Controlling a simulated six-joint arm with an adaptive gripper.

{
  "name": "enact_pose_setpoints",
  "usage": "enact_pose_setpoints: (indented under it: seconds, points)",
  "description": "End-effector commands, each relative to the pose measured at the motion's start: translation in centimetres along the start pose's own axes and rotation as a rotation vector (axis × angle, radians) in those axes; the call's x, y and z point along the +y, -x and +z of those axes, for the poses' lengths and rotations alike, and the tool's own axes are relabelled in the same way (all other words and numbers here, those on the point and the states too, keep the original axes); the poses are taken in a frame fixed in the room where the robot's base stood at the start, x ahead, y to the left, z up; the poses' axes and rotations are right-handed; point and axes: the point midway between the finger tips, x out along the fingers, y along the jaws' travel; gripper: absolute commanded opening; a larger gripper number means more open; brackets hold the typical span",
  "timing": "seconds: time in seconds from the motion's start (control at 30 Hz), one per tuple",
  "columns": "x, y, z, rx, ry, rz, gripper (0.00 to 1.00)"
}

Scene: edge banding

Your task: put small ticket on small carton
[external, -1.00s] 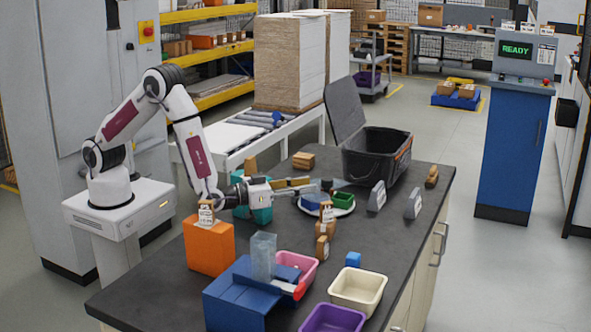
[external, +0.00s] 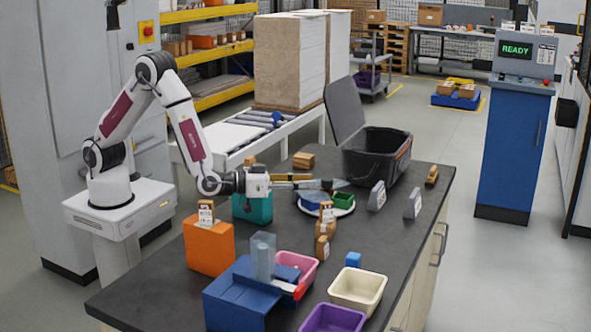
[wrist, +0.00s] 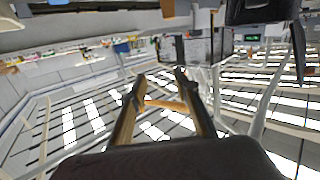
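My gripper (external: 315,181) points to the right above the worktop, level, near a round white plate (external: 342,211). In the wrist view its two tan fingers (wrist: 160,82) stand apart, and I see no held object between them. White paper labels show on a brown block (external: 206,212) on the orange box, and on brown pieces near the plate (external: 327,215) and in front of it (external: 322,247). I cannot tell which is the small ticket. Small brown cartons stand at the back (external: 304,160) and right edge (external: 431,175); which is the small carton is unclear.
The orange box (external: 209,245), blue stand (external: 238,295), pink bin (external: 297,266), cream bin (external: 358,290) and purple bin (external: 332,319) fill the front. A black open crate (external: 376,155) stands behind the plate. Two grey upright pieces (external: 377,196) (external: 413,203) stand right of it.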

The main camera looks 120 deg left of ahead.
Motion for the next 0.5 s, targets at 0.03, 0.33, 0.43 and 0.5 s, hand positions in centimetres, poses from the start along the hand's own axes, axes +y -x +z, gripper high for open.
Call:
enact_pose_setpoints:
  seconds: [0.03,0.33,0.43,0.5]
  points:
    - [0.5,0.3,-0.9,-0.018,0.015,0.024,0.31]
    - [3.5,3.2,-4.1,-0.161,0.063,0.185,0.31]
    - [4.4,4.6,-5.1,-0.207,0.07,0.238,0.31]
    - [4.8,5.7,-5.7,-0.24,0.072,0.273,0.31]
